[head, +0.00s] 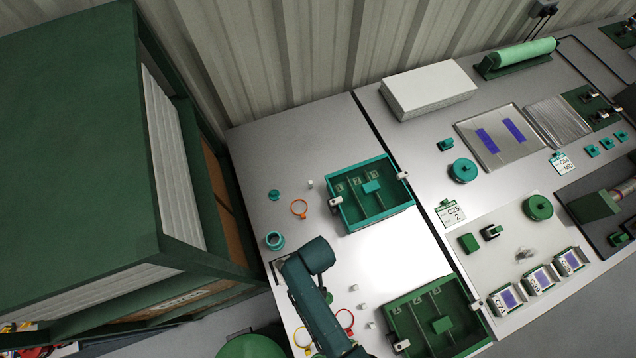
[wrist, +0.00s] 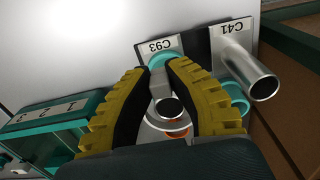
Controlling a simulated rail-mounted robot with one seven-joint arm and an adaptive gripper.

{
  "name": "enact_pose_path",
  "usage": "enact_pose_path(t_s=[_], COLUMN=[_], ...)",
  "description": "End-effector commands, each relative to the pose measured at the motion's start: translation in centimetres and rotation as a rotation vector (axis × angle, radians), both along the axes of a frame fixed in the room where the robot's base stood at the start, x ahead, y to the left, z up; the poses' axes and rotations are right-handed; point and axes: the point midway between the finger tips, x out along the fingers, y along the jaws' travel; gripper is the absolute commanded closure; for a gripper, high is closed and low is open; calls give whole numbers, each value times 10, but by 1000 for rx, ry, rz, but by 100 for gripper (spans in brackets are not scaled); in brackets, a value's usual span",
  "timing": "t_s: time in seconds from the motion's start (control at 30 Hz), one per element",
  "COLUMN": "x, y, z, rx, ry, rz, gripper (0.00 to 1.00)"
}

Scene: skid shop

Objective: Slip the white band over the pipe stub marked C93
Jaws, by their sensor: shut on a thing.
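In the wrist view my gripper (wrist: 160,72) has its yellow and black fingers closed on a small pale grey tab. The thin white band (wrist: 151,124) hangs from the tab, and its arc shows between the fingers. The open end of a pipe stub (wrist: 171,108) shows inside the arc, below the label C93 (wrist: 159,46). I cannot tell whether the band is around the stub or only in front of it. The stub marked C41 (wrist: 250,70) stands to the right.
A teal compartment tray (head: 338,219) lies right of my arm, with a green tray (head: 394,331) nearer. An orange ring (head: 299,208) and a teal round part (head: 274,240) lie close by. A tall green cabinet (head: 85,140) stands left of the table.

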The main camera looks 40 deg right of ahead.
Motion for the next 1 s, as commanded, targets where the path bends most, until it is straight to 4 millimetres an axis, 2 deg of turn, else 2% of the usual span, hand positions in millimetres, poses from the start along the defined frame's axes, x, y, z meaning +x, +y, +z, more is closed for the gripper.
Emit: enact_pose_path(t_s=[1.0], x=[0], y=[0], z=[-19], rx=[0], ry=[0], rz=[0], gripper=[100])
